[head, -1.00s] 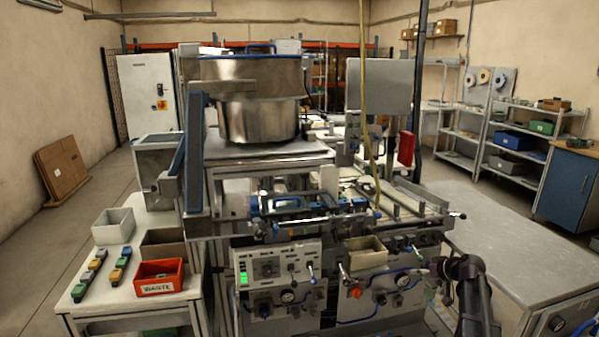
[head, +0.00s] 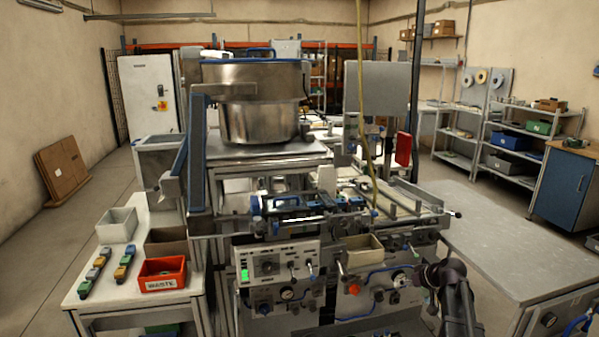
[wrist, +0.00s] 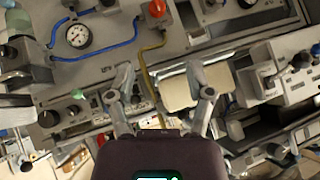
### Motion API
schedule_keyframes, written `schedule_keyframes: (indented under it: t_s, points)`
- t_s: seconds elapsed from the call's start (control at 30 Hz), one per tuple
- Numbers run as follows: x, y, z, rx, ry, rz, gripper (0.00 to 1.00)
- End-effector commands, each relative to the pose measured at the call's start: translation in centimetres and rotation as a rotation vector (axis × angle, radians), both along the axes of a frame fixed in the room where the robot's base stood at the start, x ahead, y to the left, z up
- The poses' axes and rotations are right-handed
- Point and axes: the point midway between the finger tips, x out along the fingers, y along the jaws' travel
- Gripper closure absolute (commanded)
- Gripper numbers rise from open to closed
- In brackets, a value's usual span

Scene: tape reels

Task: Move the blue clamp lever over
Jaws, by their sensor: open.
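Blue parts show on the clamp-and-track assembly (head: 300,208) at the machine's middle, including an upright blue piece (head: 257,207) at its left end. A small lever with a blue tip (head: 310,274) stands on the white control panel (head: 275,265). I cannot tell for certain which one is the clamp lever. My gripper (head: 424,273) is at the machine's front right, to the right of these blue parts and apart from them. In the wrist view, my gripper (wrist: 165,88) is open, its two fingers spread with nothing held between them.
A cream bin (head: 363,242) and an orange-red knob (head: 354,288) lie left of my gripper. Gauges and blue hoses crowd the front panel. A grey bench (head: 490,235) is at right.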

Motion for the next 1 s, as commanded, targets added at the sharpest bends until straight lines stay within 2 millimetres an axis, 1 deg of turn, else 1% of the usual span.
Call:
schedule_keyframes:
  t_s: [0.03, 0.17, 0.27, 0.4, 0.47, 0.5, 0.6, 0.7, 0.8, 0.9, 1.0]
  points:
    - [-0.9, 1.2, 0.1, -0.004, 0.024, 0.007, 0.33]
    - [-3.0, 3.9, -0.1, -0.021, 0.104, 0.012, 0.33]
    - [-5.3, 6.5, -0.3, -0.046, 0.185, 0.011, 0.33]
    - [-9.6, 10.2, -0.4, -0.104, 0.326, -0.007, 0.33]
    - [-11.6, 11.6, -0.4, -0.135, 0.383, -0.021, 0.33]
    - [-12.9, 12.4, -0.4, -0.157, 0.42, -0.032, 0.33]
    - [-16.1, 14.1, -0.2, -0.218, 0.505, -0.07, 0.33]
    - [-19.0, 15.3, 0.1, -0.28, 0.573, -0.113, 0.33]
    - [-21.2, 16.0, 0.4, -0.331, 0.621, -0.155, 0.33]
    - [-22.6, 16.4, 0.6, -0.369, 0.651, -0.186, 0.33]
    - [-23.3, 16.5, 0.7, -0.389, 0.665, -0.205, 0.33]
